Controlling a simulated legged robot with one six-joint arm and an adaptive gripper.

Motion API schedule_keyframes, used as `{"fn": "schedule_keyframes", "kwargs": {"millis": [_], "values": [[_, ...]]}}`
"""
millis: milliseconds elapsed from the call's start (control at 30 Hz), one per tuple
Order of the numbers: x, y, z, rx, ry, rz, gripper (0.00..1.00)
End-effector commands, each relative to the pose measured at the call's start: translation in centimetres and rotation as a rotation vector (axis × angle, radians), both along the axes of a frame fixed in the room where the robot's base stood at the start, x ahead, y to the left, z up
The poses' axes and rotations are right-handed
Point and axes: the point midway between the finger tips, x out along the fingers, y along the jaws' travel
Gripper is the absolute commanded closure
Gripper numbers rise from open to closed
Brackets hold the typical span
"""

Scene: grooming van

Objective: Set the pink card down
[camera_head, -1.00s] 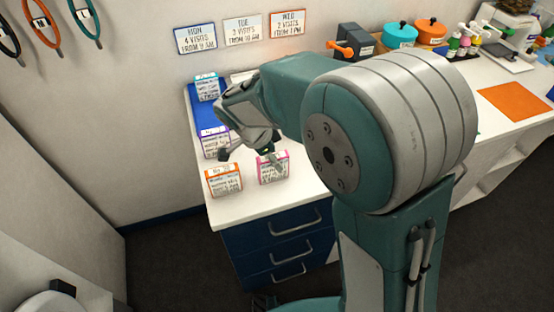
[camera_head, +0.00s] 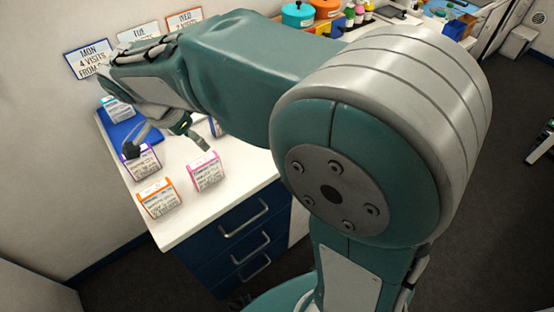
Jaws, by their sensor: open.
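The pink card (camera_head: 205,174), a small pink-edged block with printed text, stands on the white counter (camera_head: 222,203) near its front edge. My gripper (camera_head: 166,147) is open, its two fingers spread wide, and nothing shows between them. It is behind the pink card in the picture. The right finger ends just above the card's top edge; I cannot tell if they touch. My arm hides part of the counter.
The orange card (camera_head: 160,201) stands left of the pink one. A cyan card (camera_head: 118,109) stands farther back by a blue mat (camera_head: 124,130). Another card is partly hidden behind my gripper. Blue drawers (camera_head: 245,240) are under the counter; wall signs (camera_head: 92,60) hang behind.

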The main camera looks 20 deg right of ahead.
Motion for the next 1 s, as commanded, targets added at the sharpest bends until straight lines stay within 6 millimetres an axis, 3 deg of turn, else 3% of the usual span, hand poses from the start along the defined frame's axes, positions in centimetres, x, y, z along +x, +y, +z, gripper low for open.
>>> {"fn": "schedule_keyframes", "kwargs": {"millis": [33,200,500,700,1000], "values": [[-1.0,-1.8,1.0,0.025,0.004,0.056,0.3],[-4.5,-6.2,2.8,0.084,0.01,0.32,0.3],[-11.4,-11.5,3.7,0.069,-0.074,0.784,0.3],[-15.0,-13.3,3.1,-0.027,-0.139,1.035,0.3],[-16.0,-13.7,2.7,-0.077,-0.155,1.131,0.3]]}}
